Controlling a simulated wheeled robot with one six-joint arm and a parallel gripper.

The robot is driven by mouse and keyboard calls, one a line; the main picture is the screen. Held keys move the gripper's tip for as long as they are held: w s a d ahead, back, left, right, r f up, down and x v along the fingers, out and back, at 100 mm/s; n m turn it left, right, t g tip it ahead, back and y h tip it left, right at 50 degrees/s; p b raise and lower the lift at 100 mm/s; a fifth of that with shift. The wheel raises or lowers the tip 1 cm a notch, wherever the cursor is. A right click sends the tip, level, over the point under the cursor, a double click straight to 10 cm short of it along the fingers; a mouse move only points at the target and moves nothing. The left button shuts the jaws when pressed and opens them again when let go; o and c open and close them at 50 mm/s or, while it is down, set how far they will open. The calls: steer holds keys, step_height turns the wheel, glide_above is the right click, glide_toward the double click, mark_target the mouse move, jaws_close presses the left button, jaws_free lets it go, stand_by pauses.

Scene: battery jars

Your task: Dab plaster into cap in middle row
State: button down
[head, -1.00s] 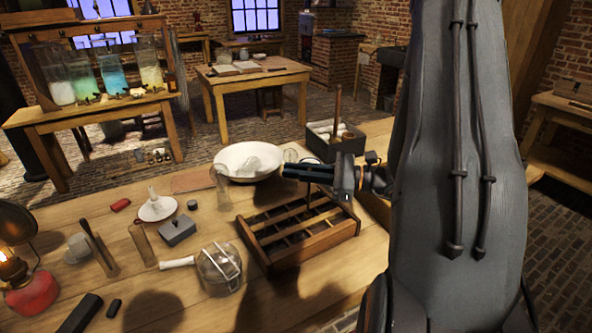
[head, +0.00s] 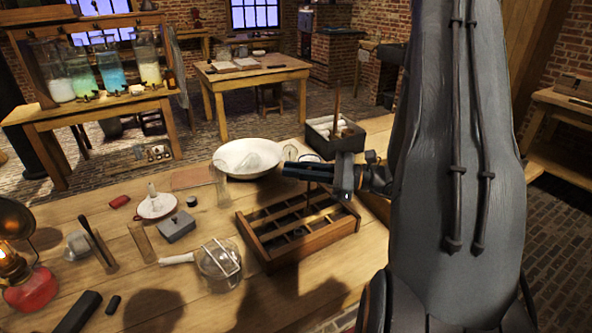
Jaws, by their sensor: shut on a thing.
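A wooden rack (head: 264,254) with rows of compartments stands at the table's front right. My gripper (head: 290,171) is above the rack's far side, pointing left, its dark fingers shut. What it grips is too small and dark to name; a thin dark line shows below the fingers. No cap can be made out in the rack's middle row, which lies in shadow. A wide white bowl (head: 270,168) holding a clear glass piece stands just left of my gripper. I cannot tell which vessel holds plaster.
A dark box (head: 318,148) with white rolls and an upright stick stands behind my gripper. Left of the rack are a round glass vessel (head: 214,264), a grey block (head: 176,229), a white funnel dish (head: 156,207) and a lit lamp (head: 30,290). The front middle of the table is clear.

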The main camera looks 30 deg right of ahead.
steer(key=shift+f, duration=0.3)
stand_by(0.5)
steer(key=shift+r, duration=0.1)
stand_by(0.8)
step_height(320, 180, up, 7)
steer(key=p, duration=0.5)
steer(key=shift+r, duration=0.2)
stand_by(0.5)
stand_by(0.5)
